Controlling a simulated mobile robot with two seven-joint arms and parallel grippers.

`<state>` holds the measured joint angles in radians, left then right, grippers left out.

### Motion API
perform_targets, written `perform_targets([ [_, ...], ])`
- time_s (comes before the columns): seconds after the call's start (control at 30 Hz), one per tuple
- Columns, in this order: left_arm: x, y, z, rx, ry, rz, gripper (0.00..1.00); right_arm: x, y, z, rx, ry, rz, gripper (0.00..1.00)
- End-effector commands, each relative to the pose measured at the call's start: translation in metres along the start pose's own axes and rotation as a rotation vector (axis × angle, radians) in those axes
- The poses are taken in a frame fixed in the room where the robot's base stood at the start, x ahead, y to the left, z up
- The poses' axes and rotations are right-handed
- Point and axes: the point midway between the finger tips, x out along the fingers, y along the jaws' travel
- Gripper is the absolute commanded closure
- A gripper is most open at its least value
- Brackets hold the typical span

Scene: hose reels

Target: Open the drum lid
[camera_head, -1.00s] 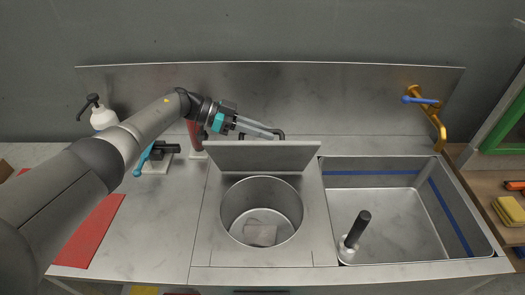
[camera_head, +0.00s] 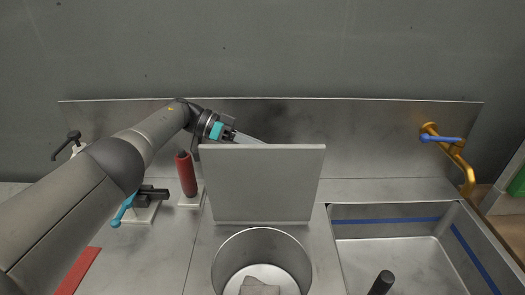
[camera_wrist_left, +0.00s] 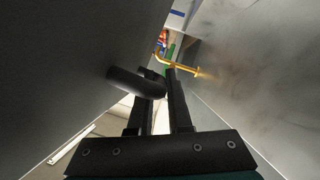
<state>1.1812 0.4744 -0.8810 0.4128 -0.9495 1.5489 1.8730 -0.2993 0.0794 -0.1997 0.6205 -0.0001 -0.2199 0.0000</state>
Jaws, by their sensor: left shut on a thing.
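The square grey drum lid (camera_head: 263,184) stands nearly upright at the back of the round metal drum opening (camera_head: 231,256). My left gripper (camera_head: 248,138) reaches over behind the lid's top edge, with its fingertips hidden there in the head view. In the left wrist view, the gripper (camera_wrist_left: 160,84) is shut on the dark lid handle (camera_wrist_left: 126,79), beside the lid's flat face. A grey-brown cloth-like piece (camera_head: 259,288) lies inside the open drum. My right gripper does not show.
A metal backsplash (camera_head: 385,150) rises close behind my gripper. A red cylinder (camera_head: 187,176) and a black clamp with a blue lever (camera_head: 125,209) stand left of the lid. A sink (camera_head: 390,255) with a yellow tap (camera_head: 467,178) lies right.

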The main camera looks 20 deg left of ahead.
Motion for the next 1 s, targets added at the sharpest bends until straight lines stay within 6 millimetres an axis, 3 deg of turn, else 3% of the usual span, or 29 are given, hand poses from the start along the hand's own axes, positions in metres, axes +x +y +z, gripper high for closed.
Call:
perform_targets([
  [0.7,0.0008,-0.0012,0.0022,0.000,-0.004,-0.002,1.00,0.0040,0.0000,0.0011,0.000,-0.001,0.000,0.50],
  [0.73,0.0008,-0.0012,0.0022,0.000,-0.004,-0.002,0.79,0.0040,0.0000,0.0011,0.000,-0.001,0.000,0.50],
  [0.8,0.0008,-0.0011,0.0020,0.000,-0.004,-0.001,0.71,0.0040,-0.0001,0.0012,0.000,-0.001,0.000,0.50],
  [1.0,0.0008,-0.0010,0.0015,0.001,-0.002,-0.001,0.70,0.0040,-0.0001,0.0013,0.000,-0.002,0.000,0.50],
])
